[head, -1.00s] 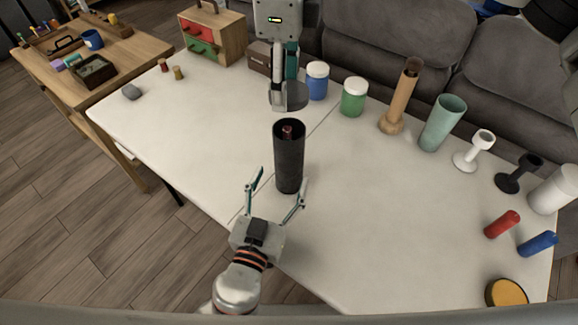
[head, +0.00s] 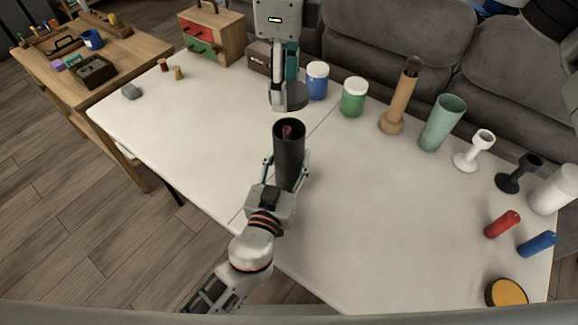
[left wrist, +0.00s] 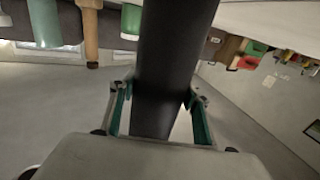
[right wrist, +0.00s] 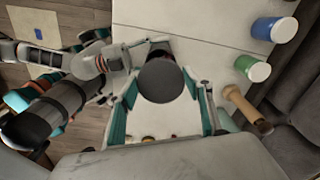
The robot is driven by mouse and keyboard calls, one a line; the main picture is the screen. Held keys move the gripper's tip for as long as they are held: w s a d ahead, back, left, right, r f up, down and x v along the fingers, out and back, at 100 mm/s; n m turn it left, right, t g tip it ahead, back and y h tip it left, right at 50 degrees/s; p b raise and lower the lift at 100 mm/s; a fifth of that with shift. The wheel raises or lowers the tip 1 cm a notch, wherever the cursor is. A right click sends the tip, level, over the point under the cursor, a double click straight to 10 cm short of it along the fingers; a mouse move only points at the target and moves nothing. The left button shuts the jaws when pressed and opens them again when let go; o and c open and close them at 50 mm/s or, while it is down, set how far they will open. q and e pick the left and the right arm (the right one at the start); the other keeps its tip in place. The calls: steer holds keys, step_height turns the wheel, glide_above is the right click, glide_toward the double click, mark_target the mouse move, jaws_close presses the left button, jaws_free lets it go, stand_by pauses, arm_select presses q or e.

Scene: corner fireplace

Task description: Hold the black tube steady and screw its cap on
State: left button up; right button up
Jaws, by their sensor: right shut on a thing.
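The black tube (head: 289,150) stands upright on the white table with its open top up; something reddish shows inside it. My left gripper (head: 285,163) is low around the tube, one finger on each side. In the left wrist view the fingers (left wrist: 160,100) flank the tube closely, but whether both press on it is unclear. My right gripper (head: 284,92) is shut on the dark round cap (head: 292,98), above and a little behind the tube mouth, apart from it. The cap (right wrist: 160,81) also shows between the fingers in the right wrist view.
A blue jar (head: 317,82) and a green jar (head: 353,97) stand close right of the right gripper. A tan tube (head: 403,92), a green cup (head: 441,124) and several other items line the right side. The table's left part is mostly clear.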

arm_select(q)
steer(key=c, duration=0.9)
arm_select(e)
steer(key=shift+f, duration=2.5)
steer(key=shift+f, duration=0.1)
steer(key=shift+f, duration=0.75)
steer(key=shift+f, duration=0.6)
